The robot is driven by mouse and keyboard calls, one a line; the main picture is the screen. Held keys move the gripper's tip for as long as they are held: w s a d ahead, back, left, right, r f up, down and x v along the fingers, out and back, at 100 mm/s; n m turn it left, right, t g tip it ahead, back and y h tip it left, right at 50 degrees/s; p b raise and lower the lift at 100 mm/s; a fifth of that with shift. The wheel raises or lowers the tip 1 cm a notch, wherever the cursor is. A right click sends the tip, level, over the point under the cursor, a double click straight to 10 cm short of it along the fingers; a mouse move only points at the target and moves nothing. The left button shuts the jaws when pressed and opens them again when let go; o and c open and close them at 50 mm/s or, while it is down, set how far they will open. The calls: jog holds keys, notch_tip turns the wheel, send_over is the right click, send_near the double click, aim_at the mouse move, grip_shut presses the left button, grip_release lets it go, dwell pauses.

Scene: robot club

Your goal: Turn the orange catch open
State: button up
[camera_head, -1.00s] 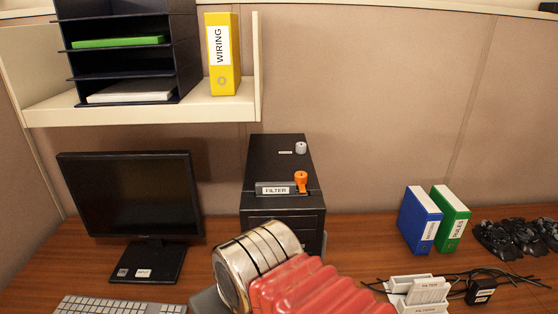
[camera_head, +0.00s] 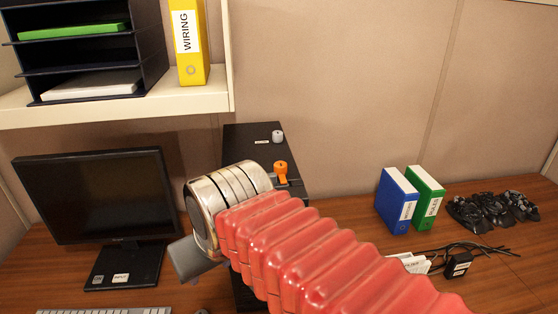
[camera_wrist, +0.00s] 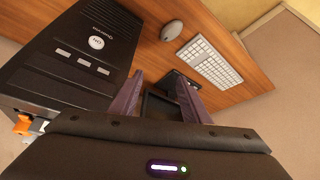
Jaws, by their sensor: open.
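The orange catch (camera_head: 281,172) stands on top of the black computer case (camera_head: 290,150), near its front edge. In the wrist view a small orange part (camera_wrist: 22,127) shows at the lower left, beside the case (camera_wrist: 65,75). My gripper (camera_wrist: 158,82) is open and empty, its two dark fingers apart over the desk beside the case's front. It is clear of the catch. In the head view my red-sleeved arm and metal wrist hide most of the case's front and the filter label. Only a grey part of my gripper (camera_head: 190,258) shows there.
A monitor (camera_head: 95,195) stands left of the case, with a keyboard (camera_wrist: 208,62) before it. A shelf (camera_head: 150,106) holds trays and a yellow binder (camera_head: 188,45). A grey knob (camera_head: 278,136) sits behind the catch.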

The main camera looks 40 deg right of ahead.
jog(key=w+d+r+m+g+h, duration=0.15)
jog(key=w+d+r+m, duration=0.3)
jog(key=d+r, duration=0.7)
jog(key=m+h, duration=0.1)
jog(key=m, duration=0.3)
send_near(280, 163)
jog(key=w+v, duration=0.1)
jog(key=v, duration=0.5)
jog(key=shift+f+n+g, duration=0.1)
jog(key=shift+n+g, duration=0.15)
jog(key=shift+g, duration=0.1)
jog(key=shift+f, duration=0.15)
jog(key=x, duration=1.3)
jog(key=shift+w+d+f, duration=0.1)
jog(key=shift+f, duration=0.2)
